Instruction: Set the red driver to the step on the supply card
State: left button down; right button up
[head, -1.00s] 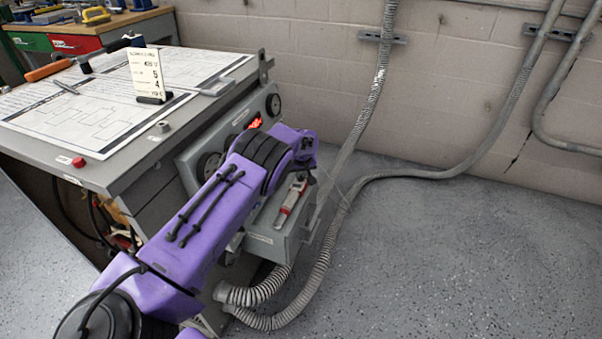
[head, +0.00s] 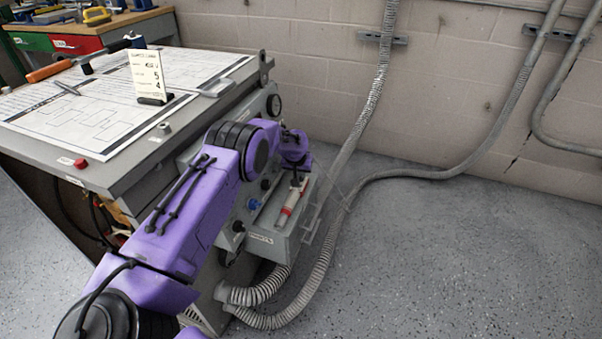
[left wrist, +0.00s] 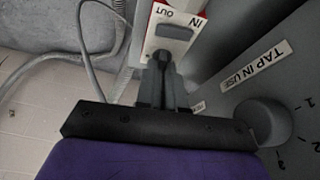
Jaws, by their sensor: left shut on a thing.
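The red driver (head: 287,206), a white body with red ends, sits at the grey box on the cabinet's right side. In the left wrist view its white face (left wrist: 172,32) shows the words IN and OUT and a red rim. My left gripper (head: 301,177) is at its far end; in the left wrist view its fingers (left wrist: 162,72) are shut on a dark part at the driver's face. The fingers hide much of that part. The supply card (head: 147,73) stands upright on the bench top; a 5 and a 4 show, smaller print is unclear. My right gripper is out of view.
A TAP IN USE label (left wrist: 255,66) and a round grey knob (left wrist: 264,122) with numbers beside it lie right of the fingers. A blue knob (head: 253,204) is on the cabinet front. Hoses (head: 330,235) run near the box. Floor at right is clear.

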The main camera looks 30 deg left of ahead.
pick_arm(q)
jog(key=shift+m, duration=0.5)
jog(key=c, duration=1.2)
grip_release()
jog(key=shift+c, duration=0.2)
jog(key=shift+r, duration=0.1)
jog(key=a+p+v, duration=0.1)
jog(key=p+v, duration=0.1)
jog(key=v, duration=0.8)
jog(key=shift+s+d, duration=0.25)
jog(key=shift+d, duration=0.1)
jog(key=shift+r, duration=0.1)
